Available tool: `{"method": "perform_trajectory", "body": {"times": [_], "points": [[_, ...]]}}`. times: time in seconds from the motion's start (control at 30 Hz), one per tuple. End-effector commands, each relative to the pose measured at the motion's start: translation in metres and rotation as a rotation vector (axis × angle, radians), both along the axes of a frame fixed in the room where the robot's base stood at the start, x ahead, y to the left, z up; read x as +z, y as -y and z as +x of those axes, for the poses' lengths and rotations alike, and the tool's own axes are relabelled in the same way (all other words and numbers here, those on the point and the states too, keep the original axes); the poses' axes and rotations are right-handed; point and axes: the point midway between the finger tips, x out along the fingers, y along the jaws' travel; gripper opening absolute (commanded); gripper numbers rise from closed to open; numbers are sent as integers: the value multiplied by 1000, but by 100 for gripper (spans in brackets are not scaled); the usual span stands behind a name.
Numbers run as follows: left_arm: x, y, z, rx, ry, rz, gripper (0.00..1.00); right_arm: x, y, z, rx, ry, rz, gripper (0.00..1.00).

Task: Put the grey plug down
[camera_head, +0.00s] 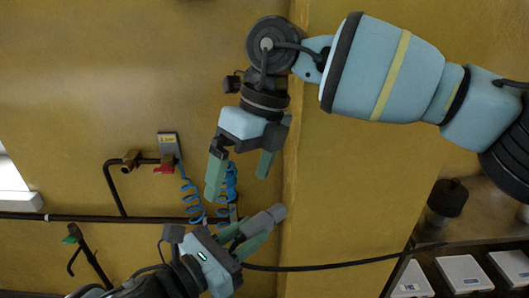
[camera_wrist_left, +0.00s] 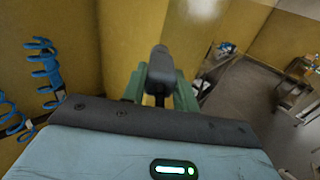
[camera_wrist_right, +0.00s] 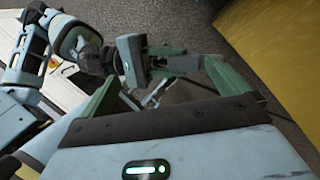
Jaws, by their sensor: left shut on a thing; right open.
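The grey plug (camera_head: 268,217) is a small grey block held in my left gripper (camera_head: 250,236), low in the head view. My left gripper's green fingers are shut on it, and the plug points up and right. In the left wrist view the plug (camera_wrist_left: 159,66) stands between the fingertips. My right gripper (camera_head: 239,180) is above the left one, open and empty, fingers pointing down. In the right wrist view the plug (camera_wrist_right: 184,65) and my left gripper show between the right fingers, apart from them as far as I can tell.
Blue coiled hoses (camera_head: 188,193) hang on the yellow wall behind the grippers, below a grey box (camera_head: 169,142). A dark pipe with a red valve handle (camera_head: 163,170) runs left of them. A black cable crosses low. White trays (camera_head: 463,272) lie on a shelf at lower right.

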Motion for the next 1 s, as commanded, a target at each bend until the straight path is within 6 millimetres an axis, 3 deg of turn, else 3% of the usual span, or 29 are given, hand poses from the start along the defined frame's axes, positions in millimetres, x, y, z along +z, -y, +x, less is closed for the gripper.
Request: {"method": "perform_trajectory", "body": {"times": [0.23,0.57,0.77,1.0], "points": [[2,0,0,-1,5,-2,0,24,26,10,-98,108,-236,100],[2,0,0,-1,5,-2,0,27,33,11,-124,126,-283,100],[2,0,0,-1,5,-2,0,9,33,11,-122,123,-283,100],[2,0,0,-1,5,-2,0,-31,33,11,-122,124,-281,100]]}}
